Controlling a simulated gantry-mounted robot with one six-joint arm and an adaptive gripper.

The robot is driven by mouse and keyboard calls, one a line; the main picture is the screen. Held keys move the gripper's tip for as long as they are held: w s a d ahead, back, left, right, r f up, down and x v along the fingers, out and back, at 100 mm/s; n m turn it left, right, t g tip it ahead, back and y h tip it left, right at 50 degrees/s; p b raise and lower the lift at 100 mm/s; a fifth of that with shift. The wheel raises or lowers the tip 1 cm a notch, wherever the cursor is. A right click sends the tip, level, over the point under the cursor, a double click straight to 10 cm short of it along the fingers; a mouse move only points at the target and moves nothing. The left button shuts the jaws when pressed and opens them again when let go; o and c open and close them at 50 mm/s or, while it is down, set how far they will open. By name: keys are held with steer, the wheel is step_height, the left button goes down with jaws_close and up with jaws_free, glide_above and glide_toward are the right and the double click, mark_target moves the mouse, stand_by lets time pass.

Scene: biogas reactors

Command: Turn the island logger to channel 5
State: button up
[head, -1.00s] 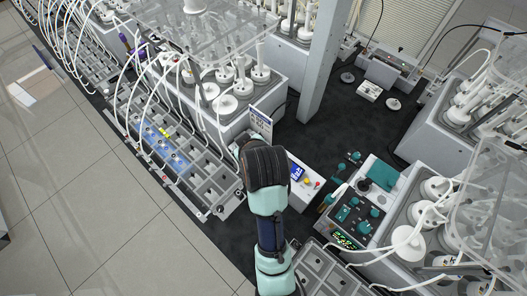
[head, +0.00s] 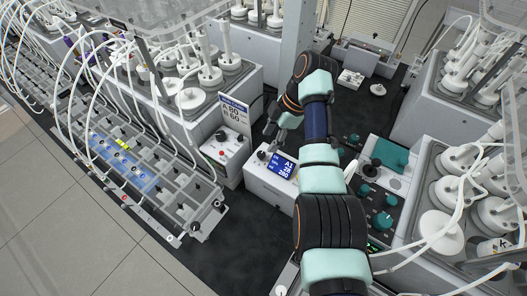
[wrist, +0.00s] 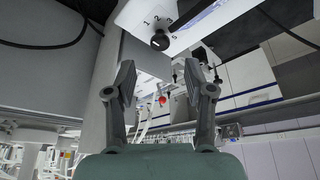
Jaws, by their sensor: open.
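A white box with a lit blue screen (head: 283,167), which looks like the logger, stands on the dark floor. It has a dark knob (head: 262,155) left of the screen. In the wrist view a white panel (wrist: 195,22) carries a black round knob (wrist: 160,40) with the numerals 1 and 2 beside it.
A control box (head: 222,150) with a red button and a sign reading A 60 B 60 (head: 235,117) stands close on the left. A teal-knobbed panel (head: 375,195) is on the right. A grey post (head: 297,35) rises behind; white tubes hang over the left racks.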

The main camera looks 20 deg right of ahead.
mark_target(261, 154)
steer(key=x, duration=0.6)
steer(key=shift+a+f, duration=0.15)
steer(key=shift+f, duration=0.05)
steer(key=shift+c, duration=0.3)
jaws_close()
